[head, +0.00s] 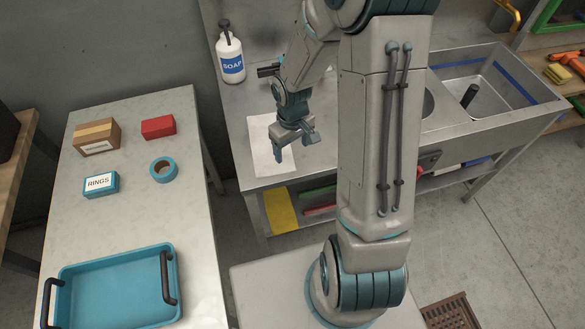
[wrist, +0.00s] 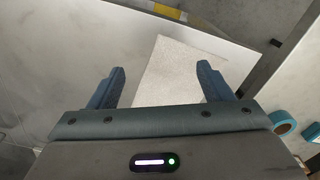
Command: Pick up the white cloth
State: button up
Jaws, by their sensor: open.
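The white cloth (head: 262,153) lies flat on the steel sink counter, near its left front edge, in the head view. It also shows in the wrist view (wrist: 185,70), where it spreads beyond and between the fingers. My gripper (head: 292,152) is above the cloth with its fingers pointing down. In the wrist view my gripper (wrist: 162,85) is open, with one finger on each side and nothing held between them. I cannot tell how far the fingertips are above the cloth. Part of the cloth is hidden behind my gripper and its body.
A soap bottle (head: 230,55) stands on the counter behind the cloth. The sink basin (head: 485,80) is at right. A side table at left holds a blue tray (head: 120,288), a rings box (head: 100,184), a tape roll (head: 163,169), a red box (head: 158,127) and a cardboard box (head: 96,136).

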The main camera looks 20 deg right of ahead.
aim_at(293, 167)
notch_tip(293, 167, down, 6)
jog(key=b, duration=0.4)
jog(key=shift+f+b, duration=0.25)
jog(key=shift+b, duration=0.1)
jog(key=shift+c, duration=0.2)
jog(key=shift+s, duration=0.1)
grip_shut()
notch_tip(293, 167, up, 12)
jog(key=p, duration=0.9)
